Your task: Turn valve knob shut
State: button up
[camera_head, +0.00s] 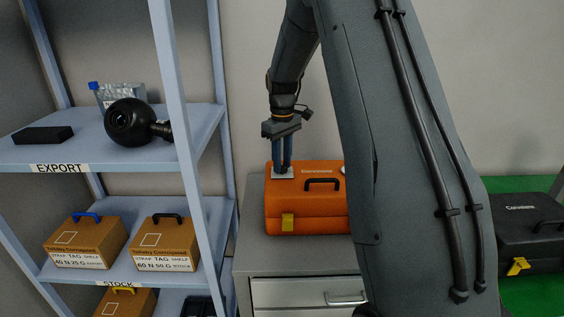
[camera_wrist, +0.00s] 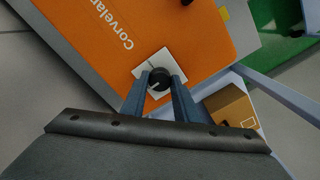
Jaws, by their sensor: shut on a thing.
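The valve knob (camera_wrist: 159,80) is small, round and black with a light pointer line, on a white square plate (camera_wrist: 172,60). The plate sits on top of an orange case (camera_head: 310,215), near its left end, and the case also shows in the wrist view (camera_wrist: 90,40). My gripper (camera_head: 283,171) points straight down at the plate. In the wrist view, its two blue-grey fingers (camera_wrist: 160,88) are shut on the knob from either side. In the head view the fingers hide the knob. The knob's turned position is hard to read.
The case stands on a grey cabinet (camera_head: 300,267) with a drawer. A blue-grey shelf rack (camera_head: 85,154) stands close on the left, holding a black round camera (camera_head: 128,122) and brown boxes (camera_head: 165,242). A black case (camera_head: 530,233) is at right on a green surface.

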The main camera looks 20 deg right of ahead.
jog(key=o, duration=1.1)
jog(key=shift+c, duration=0.2)
jog(key=shift+r+b, duration=1.2)
jog(key=shift+r, duration=2.75)
jog(key=s+a+f, duration=0.1)
jog(key=s+a, duration=0.1)
jog(key=s, duration=0.1)
jog(key=s+a+f+m, duration=0.1)
jog(key=s+a+f, duration=0.1)
jog(key=s+a, duration=0.1)
jog(key=s+a+f+m, duration=0.1)
jog(key=s+a+f, duration=0.1)
jog(key=s, duration=0.2)
jog(key=shift+s+a+f+t, duration=0.25)
jog(key=shift+s+t, duration=0.05)
jog(key=s+a+f+m, duration=0.1)
jog(key=s+a+f, duration=0.2)
jog(key=s, duration=0.5)
jog(key=s+a+f+m, duration=0.1)
jog(key=s+a+f, duration=0.1)
jog(key=s, duration=0.7)
jog(key=shift+a+f+m+t, duration=0.3)
jog(key=shift+a+f+t, duration=0.1)
jog(key=shift+f, duration=0.45)
